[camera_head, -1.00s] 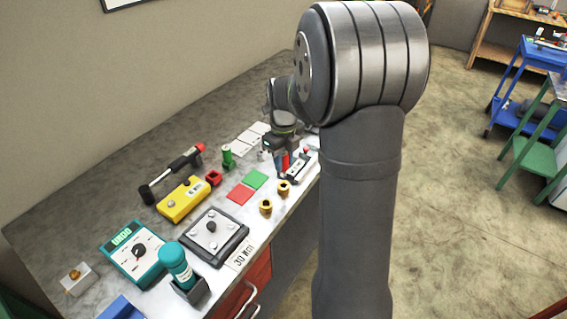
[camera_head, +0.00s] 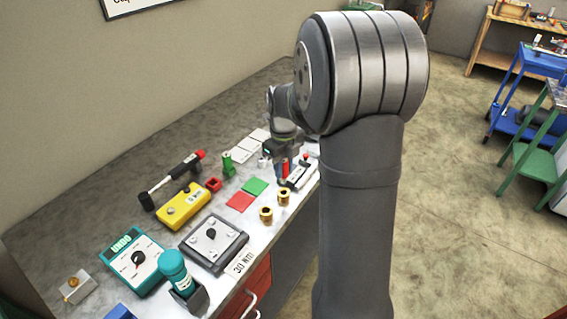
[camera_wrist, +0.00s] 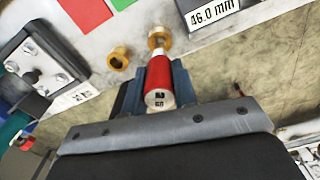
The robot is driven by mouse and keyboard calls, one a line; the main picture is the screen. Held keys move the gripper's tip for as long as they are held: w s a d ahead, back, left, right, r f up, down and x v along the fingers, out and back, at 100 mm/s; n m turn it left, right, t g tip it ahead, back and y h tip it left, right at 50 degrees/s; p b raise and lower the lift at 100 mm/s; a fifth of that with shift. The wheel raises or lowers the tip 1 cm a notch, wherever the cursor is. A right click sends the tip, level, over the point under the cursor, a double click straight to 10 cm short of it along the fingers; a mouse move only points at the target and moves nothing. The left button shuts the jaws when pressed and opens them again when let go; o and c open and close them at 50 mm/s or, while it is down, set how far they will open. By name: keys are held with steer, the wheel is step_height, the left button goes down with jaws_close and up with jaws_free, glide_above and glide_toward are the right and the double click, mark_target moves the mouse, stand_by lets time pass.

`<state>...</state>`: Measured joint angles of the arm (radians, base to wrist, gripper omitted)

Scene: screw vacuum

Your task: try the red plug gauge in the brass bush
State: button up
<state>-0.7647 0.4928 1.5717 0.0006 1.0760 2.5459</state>
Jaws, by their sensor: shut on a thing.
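My gripper (camera_head: 283,174) is shut on the red plug gauge (camera_wrist: 160,82), which shows red between its fingers in the wrist view. The gauge's silver tip points toward a brass bush (camera_wrist: 159,36) and overlaps it in that view. In the head view two brass bushes stand near the bench's front edge, a nearer one (camera_head: 266,215) and a farther one (camera_head: 284,198). The held gauge (camera_head: 286,166) shows beyond both bushes, apart from them. The wrist view also shows the other brass bush (camera_wrist: 119,59) to the left. The gauge's lower end is partly hidden in the head view.
A red square (camera_head: 240,202) and a green square (camera_head: 255,186) lie left of the bushes. A digital caliper-like tool (camera_head: 301,175) lies right of my gripper. A green gauge (camera_head: 228,165), red block (camera_head: 213,184) and yellow box (camera_head: 184,206) stand to the left.

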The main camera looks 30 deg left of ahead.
mark_target(284, 182)
steer(key=shift+f, duration=1.95)
steer(key=shift+f, duration=0.35)
steer(key=shift+r, duration=0.1)
stand_by(0.4)
steer(key=shift+r, duration=2.95)
